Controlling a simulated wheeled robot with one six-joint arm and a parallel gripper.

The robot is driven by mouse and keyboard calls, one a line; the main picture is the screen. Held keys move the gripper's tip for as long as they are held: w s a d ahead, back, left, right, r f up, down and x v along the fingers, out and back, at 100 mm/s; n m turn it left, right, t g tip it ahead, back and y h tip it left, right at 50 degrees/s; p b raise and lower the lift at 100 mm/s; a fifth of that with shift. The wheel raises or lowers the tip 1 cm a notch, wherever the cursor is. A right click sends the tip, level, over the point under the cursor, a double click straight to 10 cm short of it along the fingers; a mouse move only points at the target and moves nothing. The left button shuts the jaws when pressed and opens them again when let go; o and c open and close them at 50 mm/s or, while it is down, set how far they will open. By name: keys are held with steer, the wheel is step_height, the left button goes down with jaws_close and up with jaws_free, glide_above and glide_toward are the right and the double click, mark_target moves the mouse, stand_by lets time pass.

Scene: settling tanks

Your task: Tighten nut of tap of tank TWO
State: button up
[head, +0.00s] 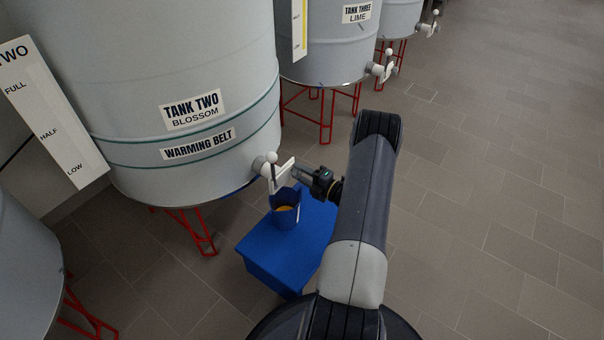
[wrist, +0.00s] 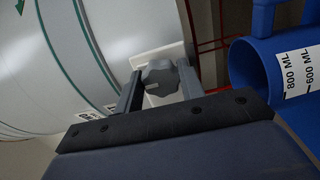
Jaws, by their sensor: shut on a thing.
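Tank TWO (head: 190,95) is a large grey tank labelled "TANK TWO BLOSSOM" in the head view. Its tap (head: 268,168) sticks out low on the right side, with a white plate and a ball-topped lever. In the wrist view, a grey lobed nut (wrist: 160,77) sits in front of the white plate (wrist: 172,54). My gripper (wrist: 160,88) has one finger on each side of the nut and is shut on it. In the head view my gripper (head: 300,174) meets the tap from the right, and the nut is hidden there.
A blue jug (head: 285,217) with amber contents stands on a blue stand (head: 262,252) below the tap; the jug (wrist: 250,70) is close to my gripper on the right in the wrist view. Tank THREE (head: 325,55) stands behind. Floor at the right is clear.

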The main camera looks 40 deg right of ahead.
steer(key=o, duration=1)
steer(key=p+v, duration=0.2)
steer(key=v, duration=0.8)
steer(key=shift+s+d, duration=0.2)
steer(key=shift+s, duration=0.15)
steer(key=shift+w, duration=0.1)
steer(key=b+x, duration=0.2)
steer(key=x, duration=0.8)
steer(key=shift+w+a, duration=0.2)
steer(key=shift+w, duration=0.1)
steer(key=shift+s, duration=0.1)
